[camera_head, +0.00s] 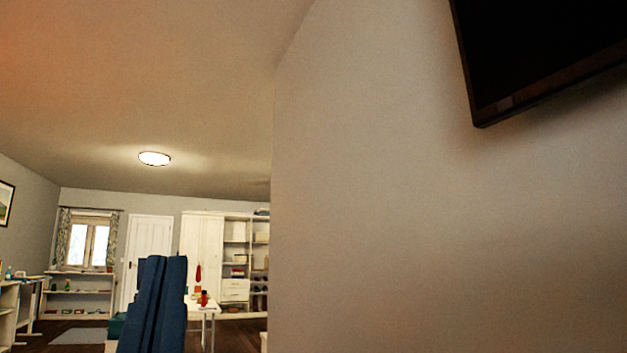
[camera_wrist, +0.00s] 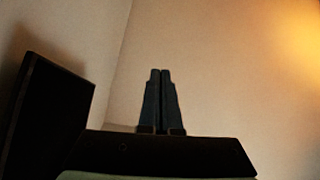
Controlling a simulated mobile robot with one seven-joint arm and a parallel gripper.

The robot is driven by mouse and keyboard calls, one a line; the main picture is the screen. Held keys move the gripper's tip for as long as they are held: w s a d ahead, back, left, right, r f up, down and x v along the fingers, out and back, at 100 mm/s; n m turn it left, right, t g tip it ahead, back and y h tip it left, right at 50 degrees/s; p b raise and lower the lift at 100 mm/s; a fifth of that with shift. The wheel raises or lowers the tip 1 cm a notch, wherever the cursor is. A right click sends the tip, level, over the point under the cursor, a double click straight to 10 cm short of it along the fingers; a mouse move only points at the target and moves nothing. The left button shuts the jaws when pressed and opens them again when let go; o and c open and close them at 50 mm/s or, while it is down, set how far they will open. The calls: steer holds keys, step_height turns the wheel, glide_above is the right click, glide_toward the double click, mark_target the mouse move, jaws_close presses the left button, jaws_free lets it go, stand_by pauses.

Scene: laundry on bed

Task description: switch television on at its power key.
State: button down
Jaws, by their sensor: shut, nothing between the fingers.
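The television (camera_head: 545,45) is a dark flat screen on the wall at the upper right of the head view, cut off by the picture's edge. A small, slightly lighter patch (camera_head: 505,102) shows on its lower frame near the lower left corner; I cannot tell whether it is the power key. In the wrist view a dark panel (camera_wrist: 45,115), which looks like the television, stands at the left. My gripper (camera_wrist: 160,73) is shut and empty in the wrist view. It points up past the panel, to its right and apart from it in the picture.
A bare wall (camera_head: 430,230) fills the right of the head view. Left of it the room opens: a blue upright thing (camera_head: 155,305), a white table (camera_head: 207,308), white shelves (camera_head: 235,240), a door (camera_head: 150,245) and a ceiling lamp (camera_head: 154,158).

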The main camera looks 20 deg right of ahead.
mark_target(506, 104)
steer(key=w+d+r+m+g+h+p, duration=0.35)
steer(key=d+r+p, duration=0.3)
steer(key=p, duration=0.45)
steer(key=w+d+r+m+g+h+p, duration=0.25)
steer(key=d+r+m+h+p, duration=0.35)
steer(key=p, duration=0.6)
steer(key=s+d+r+m+g+h+p, duration=0.1)
steer(key=d+r+m+g+p, duration=0.5)
steer(key=d+p, duration=0.6)
step_height(506, 104, up, 3)
steer(key=s+g+p, duration=0.1)
steer(key=g+p, duration=0.1)
steer(key=p, duration=0.7)
steer(key=shift+g+p, duration=0.35)
steer(key=shift+g, duration=0.05)
steer(key=shift+d, duration=0.1)
steer(key=shift+w+d+r+p, duration=0.1)
steer(key=shift+w+d+p, duration=0.1)
steer(key=shift+d, duration=2)
steer(key=shift+w+d+r+p, duration=0.1)
steer(key=shift+d+p, duration=0.1)
steer(key=shift+d, duration=1.95)
steer(key=shift+d, duration=0.15)
steer(key=shift+d, duration=0.3)
